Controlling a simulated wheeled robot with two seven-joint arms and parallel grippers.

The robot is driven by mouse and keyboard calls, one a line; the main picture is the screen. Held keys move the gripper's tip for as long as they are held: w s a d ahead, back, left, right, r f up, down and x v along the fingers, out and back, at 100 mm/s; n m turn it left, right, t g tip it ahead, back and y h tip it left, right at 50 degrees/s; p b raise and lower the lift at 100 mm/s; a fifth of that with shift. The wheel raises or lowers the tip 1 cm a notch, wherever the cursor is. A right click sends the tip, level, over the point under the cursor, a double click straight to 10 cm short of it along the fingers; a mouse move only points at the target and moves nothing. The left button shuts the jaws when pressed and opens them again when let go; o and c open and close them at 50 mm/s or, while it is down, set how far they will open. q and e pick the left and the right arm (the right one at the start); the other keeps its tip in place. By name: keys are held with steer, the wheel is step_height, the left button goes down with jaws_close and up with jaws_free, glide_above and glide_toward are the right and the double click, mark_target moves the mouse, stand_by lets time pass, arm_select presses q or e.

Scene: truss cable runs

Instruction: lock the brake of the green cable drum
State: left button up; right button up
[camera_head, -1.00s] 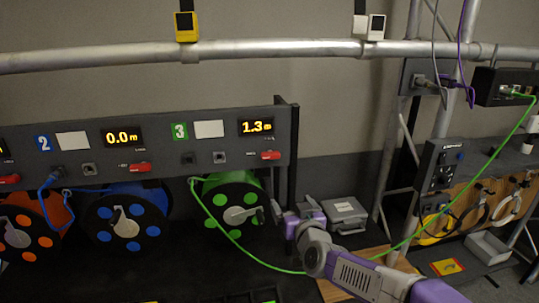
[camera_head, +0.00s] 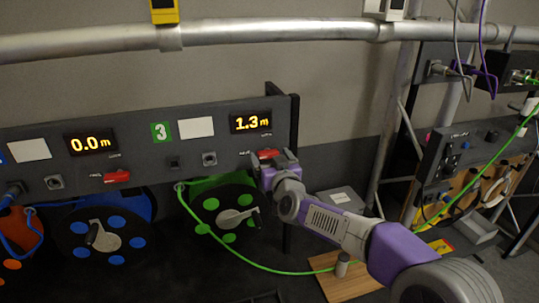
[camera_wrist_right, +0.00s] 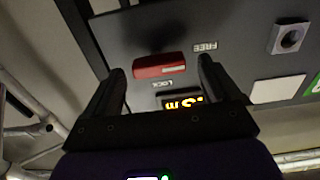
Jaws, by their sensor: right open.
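The green cable drum (camera_head: 224,212) sits under the panel section numbered 3, whose display (camera_head: 250,122) reads 1.3 m. Its red brake lever (camera_head: 267,153) is below the display, partly covered by my right gripper (camera_head: 272,164) in the head view. In the right wrist view the lever (camera_wrist_right: 160,65) shows between the two fingers of my open right gripper (camera_wrist_right: 160,75), with the printed words FREE to its right and LOCK just below. The fingers appear on either side of the lever; contact cannot be told. My left gripper is not in view.
The blue drum (camera_head: 108,228) stands left, with its own red lever (camera_head: 117,177) and a 0.0 m display. A green cable (camera_head: 262,267) runs from the green drum to the right. A metal truss tube (camera_head: 270,38) crosses above. A dark post (camera_head: 290,175) stands at the panel's right end.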

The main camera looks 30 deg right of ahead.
steer(key=shift+w+d, duration=0.15)
steer(key=shift+w, duration=0.35)
steer(key=c, duration=1.1)
steer(key=shift+o, duration=0.2)
